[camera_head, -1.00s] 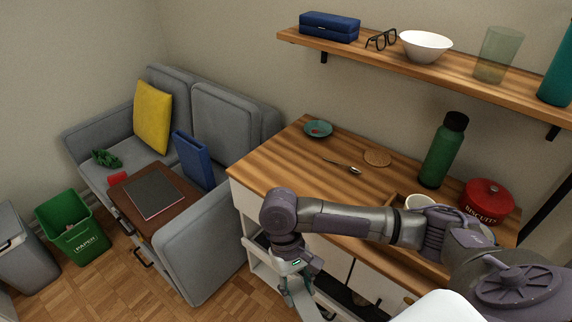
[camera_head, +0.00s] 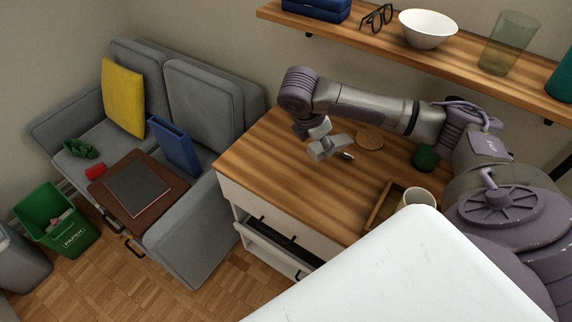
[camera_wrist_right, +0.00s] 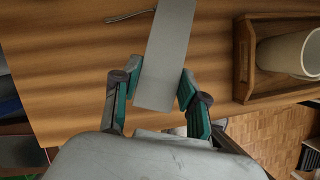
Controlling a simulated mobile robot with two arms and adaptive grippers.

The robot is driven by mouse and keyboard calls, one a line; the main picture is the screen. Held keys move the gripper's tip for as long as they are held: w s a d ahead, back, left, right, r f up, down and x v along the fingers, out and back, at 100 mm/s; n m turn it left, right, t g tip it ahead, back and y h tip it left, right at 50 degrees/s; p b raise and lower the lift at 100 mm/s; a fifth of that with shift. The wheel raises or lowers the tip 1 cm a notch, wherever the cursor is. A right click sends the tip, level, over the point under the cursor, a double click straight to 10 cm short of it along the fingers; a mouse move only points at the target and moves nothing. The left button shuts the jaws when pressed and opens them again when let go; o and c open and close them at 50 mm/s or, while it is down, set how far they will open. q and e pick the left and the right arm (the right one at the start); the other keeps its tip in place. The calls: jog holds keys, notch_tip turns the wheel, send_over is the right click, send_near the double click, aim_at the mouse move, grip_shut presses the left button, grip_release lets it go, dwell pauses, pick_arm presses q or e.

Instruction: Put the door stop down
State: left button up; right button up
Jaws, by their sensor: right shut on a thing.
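The door stop (camera_wrist_right: 164,45) is a long, flat grey piece in the right wrist view. My right gripper (camera_wrist_right: 160,84) is shut on it, with teal-padded fingers on both sides of its near end. In the head view the right gripper (camera_head: 329,148) is over the left part of the wooden desk top (camera_head: 285,160). The door stop is hard to tell apart from the gripper there. I cannot tell whether it touches the desk. My left gripper is not in view.
A spoon (camera_wrist_right: 130,15) lies close to the door stop, partly hidden. A cork coaster (camera_head: 369,139) is just right of the gripper. A wooden tray (camera_head: 377,213) with a mug (camera_head: 416,197) stands further right. A wall shelf (camera_head: 400,42) runs above the desk.

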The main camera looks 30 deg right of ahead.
jog(key=w+a+f, duration=0.2)
jog(key=a, duration=0.1)
jog(key=w+a+f, duration=0.2)
jog(key=a, duration=0.1)
jog(key=w+a+f, duration=0.2)
jog(key=a, duration=0.1)
jog(key=shift+w+f+p, duration=0.15)
jog(key=shift+f+p, duration=0.1)
jog(key=shift+p, duration=0.05)
jog(key=shift+w+a+f, duration=0.1)
jog(key=shift+a+f, duration=0.05)
jog(key=shift+a, duration=0.05)
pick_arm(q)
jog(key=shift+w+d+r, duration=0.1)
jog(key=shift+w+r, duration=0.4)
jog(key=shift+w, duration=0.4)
pick_arm(e)
jog(key=shift+f, duration=2)
jog(key=shift+f, duration=0.1)
jog(key=o, duration=1.2)
jog(key=shift+c, duration=0.2)
